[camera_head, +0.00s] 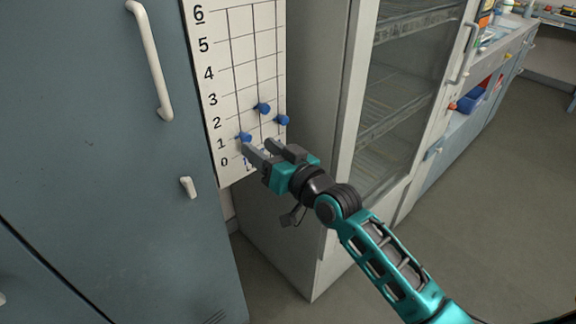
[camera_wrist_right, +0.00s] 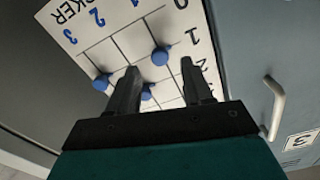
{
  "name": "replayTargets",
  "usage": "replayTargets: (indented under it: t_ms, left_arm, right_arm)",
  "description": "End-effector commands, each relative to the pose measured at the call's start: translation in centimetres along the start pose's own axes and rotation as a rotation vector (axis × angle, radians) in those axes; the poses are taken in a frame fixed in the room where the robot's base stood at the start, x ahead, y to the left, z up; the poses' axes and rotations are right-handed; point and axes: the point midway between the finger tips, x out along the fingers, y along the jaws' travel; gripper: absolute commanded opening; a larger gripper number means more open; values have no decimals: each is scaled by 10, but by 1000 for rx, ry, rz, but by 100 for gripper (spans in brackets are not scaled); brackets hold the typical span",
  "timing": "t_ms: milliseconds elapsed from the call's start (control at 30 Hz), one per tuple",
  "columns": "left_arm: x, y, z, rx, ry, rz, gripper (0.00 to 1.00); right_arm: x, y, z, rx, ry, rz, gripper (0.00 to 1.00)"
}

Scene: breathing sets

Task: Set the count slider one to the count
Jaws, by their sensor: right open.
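A white counting board (camera_head: 215,75) with a 0 to 6 scale and three vertical lines hangs beside the grey-blue cabinet. Slider one is the blue knob on the left line (camera_head: 245,138), near the 1 mark; it also shows in the right wrist view (camera_wrist_right: 160,56). The middle knob (camera_head: 263,108) sits higher, near 2. The right knob (camera_head: 283,120) sits near 1. My right gripper (camera_head: 258,148) is open in front of the board's lower part, just below slider one. In the wrist view the knob shows beyond and between the fingertips, with no visible contact. My left gripper is not in view.
A grey-blue cabinet door with a white handle (camera_head: 151,62) and small latch (camera_head: 188,187) stands left of the board. A glass-fronted white cabinet (camera_head: 354,100) stands to the right. A counter with a blue bin (camera_head: 469,101) lies farther right. Floor at right is clear.

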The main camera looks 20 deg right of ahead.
Motion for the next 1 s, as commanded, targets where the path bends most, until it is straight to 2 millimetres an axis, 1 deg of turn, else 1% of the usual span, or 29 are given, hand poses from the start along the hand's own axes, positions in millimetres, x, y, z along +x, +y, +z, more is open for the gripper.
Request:
replayTargets:
  t_ms: [33, 200, 300, 433, 633, 1000]
  left_arm:
    - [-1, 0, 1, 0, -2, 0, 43]
    - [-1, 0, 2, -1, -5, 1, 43]
    - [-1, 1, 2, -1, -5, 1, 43]
    - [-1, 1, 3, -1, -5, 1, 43]
    - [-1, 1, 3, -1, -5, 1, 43]
    - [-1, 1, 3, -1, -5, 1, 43]
  right_arm:
    - [-12, 0, 1, -2, -3, 1, 50]
    - [-47, 0, 1, -2, -4, 0, 50]
    - [-65, 0, 1, -3, -2, 1, 50]
    - [-81, 0, 1, -1, -3, 1, 50]
    - [-93, 0, 0, 0, 1, 0, 50]
    - [-94, 0, 0, 0, 1, 0, 50]
